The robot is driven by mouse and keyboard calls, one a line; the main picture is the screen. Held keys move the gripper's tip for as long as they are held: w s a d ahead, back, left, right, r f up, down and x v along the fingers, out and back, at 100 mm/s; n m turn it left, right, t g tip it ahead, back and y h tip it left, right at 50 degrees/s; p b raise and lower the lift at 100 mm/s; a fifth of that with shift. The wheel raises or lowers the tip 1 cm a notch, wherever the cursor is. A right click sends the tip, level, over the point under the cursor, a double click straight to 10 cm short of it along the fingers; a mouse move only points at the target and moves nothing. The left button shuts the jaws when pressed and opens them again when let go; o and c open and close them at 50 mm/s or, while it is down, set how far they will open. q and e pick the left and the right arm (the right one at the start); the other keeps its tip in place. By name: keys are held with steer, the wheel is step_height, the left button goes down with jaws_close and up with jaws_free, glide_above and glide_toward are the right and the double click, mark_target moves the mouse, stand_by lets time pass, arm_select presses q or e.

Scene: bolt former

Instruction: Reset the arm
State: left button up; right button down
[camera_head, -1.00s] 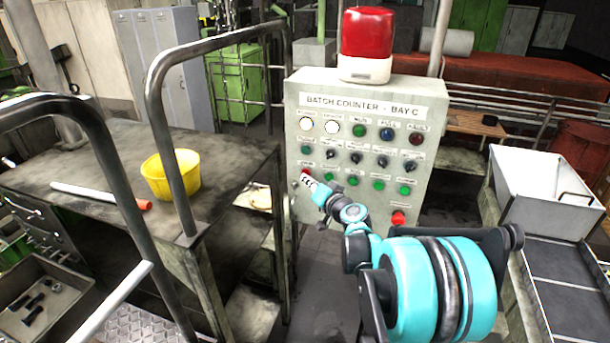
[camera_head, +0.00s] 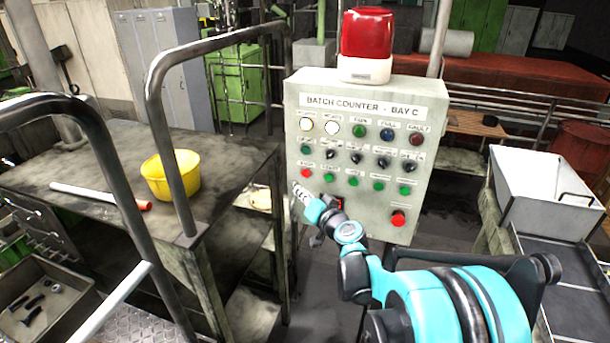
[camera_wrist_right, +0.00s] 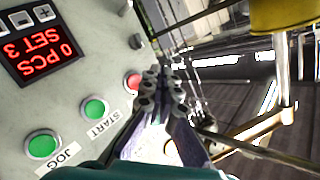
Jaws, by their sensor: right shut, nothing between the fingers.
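The grey control panel (camera_head: 405,130) is labelled "BATCH COUNTER - BAY C" and carries rows of lamps, knobs and buttons. My right gripper (camera_head: 297,188) is in front of its lower left part, just below a red button (camera_head: 306,173). In the right wrist view the gripper (camera_wrist_right: 160,78) is shut and empty, its fingertips beside the red button (camera_wrist_right: 132,81). Green START (camera_wrist_right: 96,108) and JOG (camera_wrist_right: 43,145) buttons and a red display (camera_wrist_right: 42,48) reading "0 PCS SET 3" also show there, upside down. My left gripper is not in view.
A red beacon (camera_head: 367,38) tops the panel. To the left are a bench (camera_head: 100,165) with a yellow tub (camera_head: 171,176), and dark handrails (camera_head: 155,90). A red mushroom button (camera_head: 398,218) sits low right. A white bin (camera_head: 550,190) stands at the right.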

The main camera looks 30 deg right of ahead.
steer(key=s+a+f+n+g+y+b, duration=0.25)
steer(key=s+a+f+b, duration=0.25)
steer(key=a+f+b, duration=0.3)
steer(key=s+a+f+n+g+y+b, duration=0.1)
steer(key=s+a+f+n+g+b, duration=0.2)
steer(key=a+f+b, duration=0.45)
steer(key=s+a+f+n+g+h+b, duration=0.1)
steer(key=s+a+f+g+b, duration=0.1)
steer(key=s+f+b, duration=0.3)
steer(key=s+a+f+n+g+h+b, duration=0.1)
steer(key=s+f+b, duration=0.4)
steer(key=s+f, duration=0.7)
step_height(320, 180, down, 4)
steer(key=shift+s+a+r+n+g+b, duration=0.2)
steer(key=shift+s+a+n+g+b, duration=0.2)
steer(key=shift+a, duration=0.6)
